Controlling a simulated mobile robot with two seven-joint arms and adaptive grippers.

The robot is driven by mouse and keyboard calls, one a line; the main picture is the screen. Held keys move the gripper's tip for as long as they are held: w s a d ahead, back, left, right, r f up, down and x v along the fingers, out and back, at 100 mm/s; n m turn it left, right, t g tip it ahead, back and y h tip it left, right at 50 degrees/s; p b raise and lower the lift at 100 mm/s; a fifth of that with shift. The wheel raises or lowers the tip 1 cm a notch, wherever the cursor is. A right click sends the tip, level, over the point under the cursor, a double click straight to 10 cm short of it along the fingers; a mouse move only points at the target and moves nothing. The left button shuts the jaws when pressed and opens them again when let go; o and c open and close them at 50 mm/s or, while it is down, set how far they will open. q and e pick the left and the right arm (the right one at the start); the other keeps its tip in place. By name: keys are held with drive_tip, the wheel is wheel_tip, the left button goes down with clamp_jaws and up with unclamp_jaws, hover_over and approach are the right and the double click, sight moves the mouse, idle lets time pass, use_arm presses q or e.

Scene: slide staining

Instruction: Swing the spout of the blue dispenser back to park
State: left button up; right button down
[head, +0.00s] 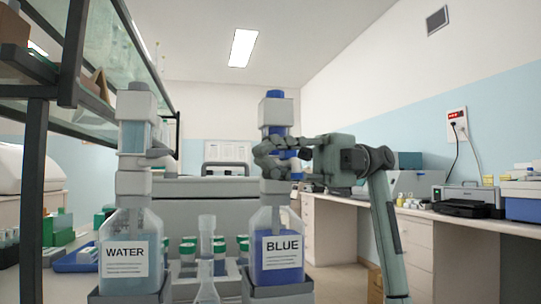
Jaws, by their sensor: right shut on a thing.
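The blue dispenser is a clear bottle of blue liquid (279,262) labelled BLUE, with a grey pump head (278,112) and a blue cap on top. It stands upright in a dark holder right of the picture's middle. My right gripper (274,153) reaches in from the right at the height of its spout. The fingers are shut around the spout area, just below the pump head. They hide most of the spout, so its exact direction cannot be told. My left gripper is not in view.
The water dispenser (131,225) stands to the left, its grey spout (158,150) pointing right. Glass flasks (207,268) and several green-capped bottles (188,248) stand between the two. A shelf frame (72,50) is at left, and a bench with devices (462,200) at right.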

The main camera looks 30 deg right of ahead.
drive_tip(key=shift+f, duration=0.1)
idle(0.4)
drive_tip(key=c, duration=1.3)
unclamp_jaws()
drive_tip(key=shift+c, duration=0.2)
drive_tip(key=shift+d, duration=0.1)
drive_tip(key=d, duration=1.2)
drive_tip(key=shift+w, duration=0.2)
